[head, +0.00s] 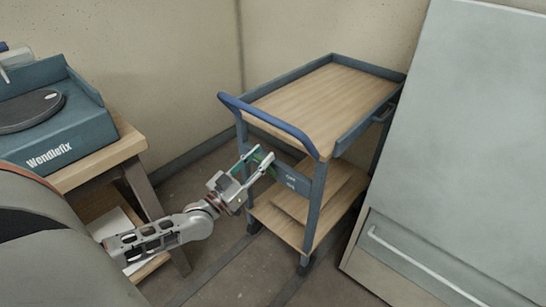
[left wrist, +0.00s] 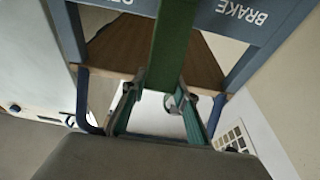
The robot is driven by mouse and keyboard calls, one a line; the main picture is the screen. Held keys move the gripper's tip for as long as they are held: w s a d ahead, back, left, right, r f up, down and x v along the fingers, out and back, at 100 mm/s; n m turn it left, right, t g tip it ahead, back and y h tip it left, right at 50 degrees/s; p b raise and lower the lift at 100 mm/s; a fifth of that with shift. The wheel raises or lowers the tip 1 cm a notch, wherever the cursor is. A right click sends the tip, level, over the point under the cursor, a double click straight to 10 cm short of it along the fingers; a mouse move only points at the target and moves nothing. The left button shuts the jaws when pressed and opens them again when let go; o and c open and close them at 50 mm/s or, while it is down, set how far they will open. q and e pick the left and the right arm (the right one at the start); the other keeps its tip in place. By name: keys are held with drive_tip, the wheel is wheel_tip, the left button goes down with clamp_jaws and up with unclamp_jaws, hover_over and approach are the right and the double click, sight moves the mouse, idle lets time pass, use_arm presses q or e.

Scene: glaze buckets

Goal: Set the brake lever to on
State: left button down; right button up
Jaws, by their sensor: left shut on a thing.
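The brake lever (left wrist: 168,45) is a dark green bar that runs down the middle of the left wrist view. It shows only as a small green patch (head: 257,156) in the head view. My left gripper (head: 262,157) is at the cart's end panel, below the blue handle. In the left wrist view its fingers (left wrist: 160,98) are on either side of the lever's near end, and it is shut on the lever. The panel (head: 291,181) has small white lettering; the word BRAKE (left wrist: 242,12) reads in the wrist view. My right gripper is not in view.
The cart (head: 318,95) has wooden shelves and a blue push handle (head: 268,122). A wooden table (head: 105,160) with a teal Wendlefix machine (head: 55,130) stands at left. A large pale grey cabinet (head: 470,130) is close on the right. Floor shows between table and cart.

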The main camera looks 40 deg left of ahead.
use_arm(q)
drive_tip(key=s+f+t+b, duration=0.2)
drive_tip(key=s+f+b, duration=0.3)
drive_tip(key=f, duration=0.3)
drive_tip(key=shift+s+a+f+t+b, duration=0.15)
drive_tip(key=shift+s+f+t+b, duration=0.15)
drive_tip(key=shift+s, duration=0.3)
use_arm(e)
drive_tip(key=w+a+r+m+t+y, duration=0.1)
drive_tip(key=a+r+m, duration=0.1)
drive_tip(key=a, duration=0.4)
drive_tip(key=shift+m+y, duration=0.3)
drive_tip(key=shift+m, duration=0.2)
use_arm(q)
drive_tip(key=shift+s+f, duration=0.1)
drive_tip(key=shift+f, duration=0.05)
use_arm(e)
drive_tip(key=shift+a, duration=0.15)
use_arm(q)
drive_tip(key=c, duration=1.5)
unclamp_jaws()
drive_tip(key=shift+f, duration=0.1)
drive_tip(key=shift+r, duration=0.4)
drive_tip(key=v, duration=1.2)
drive_tip(key=shift+f, duration=0.1)
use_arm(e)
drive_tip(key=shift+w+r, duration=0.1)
